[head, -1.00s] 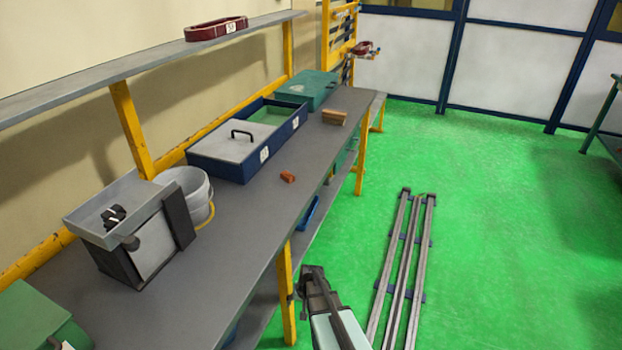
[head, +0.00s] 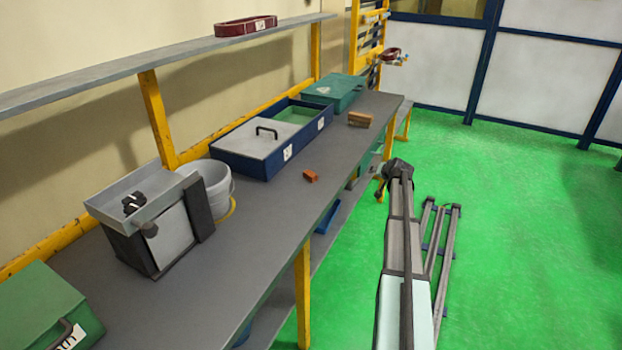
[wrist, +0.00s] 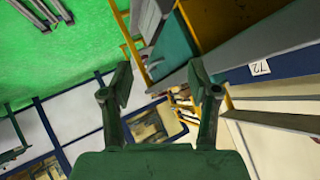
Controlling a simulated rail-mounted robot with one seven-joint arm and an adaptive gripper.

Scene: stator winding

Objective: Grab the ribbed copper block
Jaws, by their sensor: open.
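A small orange-copper block (head: 311,176) lies on the grey workbench near its front edge. A larger brown block (head: 360,119) with line-like marks on its side lies farther along the bench. At this size I cannot tell for sure which one is ribbed. My gripper (wrist: 160,90) is open and empty in the wrist view, its two fingers well apart. In the head view my arm reaches up beside the bench, over the floor, with its end right of both blocks and touching neither. Neither block can be made out in the wrist view.
A shelf (head: 170,60) runs above. Bench room around the small block is clear.

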